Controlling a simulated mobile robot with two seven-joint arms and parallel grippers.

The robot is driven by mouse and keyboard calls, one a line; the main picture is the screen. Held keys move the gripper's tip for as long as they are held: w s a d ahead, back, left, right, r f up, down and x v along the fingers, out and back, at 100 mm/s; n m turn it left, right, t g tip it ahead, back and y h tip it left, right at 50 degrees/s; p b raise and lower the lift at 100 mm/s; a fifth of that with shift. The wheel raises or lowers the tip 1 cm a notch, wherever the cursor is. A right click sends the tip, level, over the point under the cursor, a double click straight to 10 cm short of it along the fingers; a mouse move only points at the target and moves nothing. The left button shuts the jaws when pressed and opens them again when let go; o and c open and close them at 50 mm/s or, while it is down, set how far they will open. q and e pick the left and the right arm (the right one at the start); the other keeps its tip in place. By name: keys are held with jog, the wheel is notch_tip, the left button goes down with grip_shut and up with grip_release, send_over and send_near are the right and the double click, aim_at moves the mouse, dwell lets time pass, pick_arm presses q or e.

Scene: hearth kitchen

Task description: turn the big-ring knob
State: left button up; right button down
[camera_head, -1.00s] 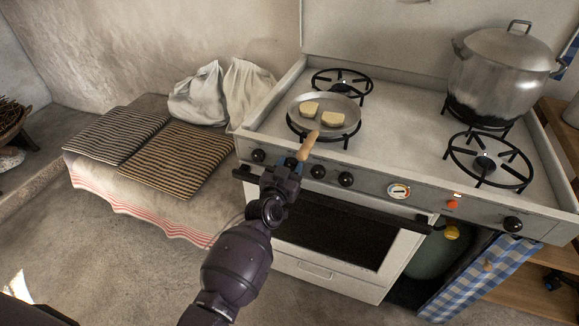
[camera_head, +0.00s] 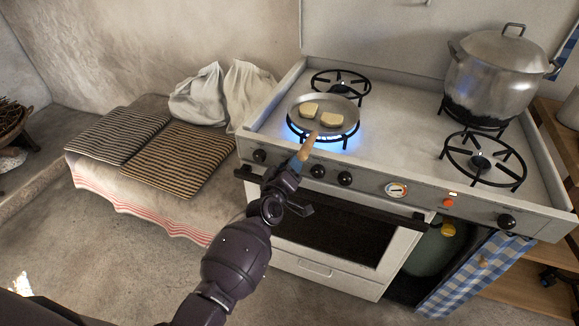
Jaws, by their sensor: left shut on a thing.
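The stove's front panel has a row of black knobs, with a left-end knob (camera_head: 260,156) and two more (camera_head: 318,171) (camera_head: 345,179) right of my left gripper. My left gripper (camera_head: 293,166) is at the panel between them, shut on the big-ring knob, which it hides. How far the knob is turned cannot be seen. Blue flame (camera_head: 343,142) burns on the front-left burner under a frying pan (camera_head: 338,105) holding two pale pieces of food. My right gripper is not in view.
The pan's wooden handle (camera_head: 308,146) sticks out just above my left gripper. The oven handle bar (camera_head: 350,205) runs below the knobs. A big lidded pot (camera_head: 492,80) stands at the back right. Striped cushions (camera_head: 165,158) lie on the bench at left.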

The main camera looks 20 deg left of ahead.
pick_arm(q)
jog(key=shift+n, duration=0.7)
jog(key=o, duration=0.9)
jog(key=shift+o, duration=0.2)
jog(key=shift+s, duration=0.55)
jog(key=s+p, duration=0.1)
jog(key=s, duration=0.8)
jog(key=shift+s+a, duration=0.2)
jog(key=shift+s, duration=0.15)
